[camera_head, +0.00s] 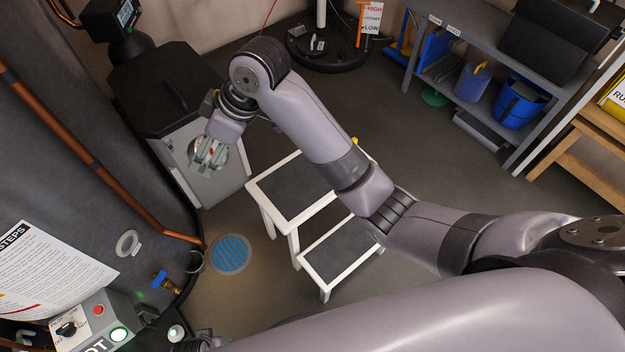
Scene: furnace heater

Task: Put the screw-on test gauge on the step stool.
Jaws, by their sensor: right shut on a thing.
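The step stool (252,187) has a white frame and two dark grey treads, and stands on the floor near the middle of the view. Its upper tread looks bare where it shows; my right arm covers part of its right side. My right gripper (206,165) is left of the stool, in front of a grey box with a black lid. It is shut on the test gauge (222,155), a small round pale dial with a red mark, partly hidden by the fingers. I cannot tell whether the gauge touches the box behind it.
The grey box (222,187) stands left of the stool. A blue floor drain (230,255) lies in front of it. A copper pipe (95,160) and a control box (95,322) are at left. A shelf (470,30) with blue buckets stands at back right.

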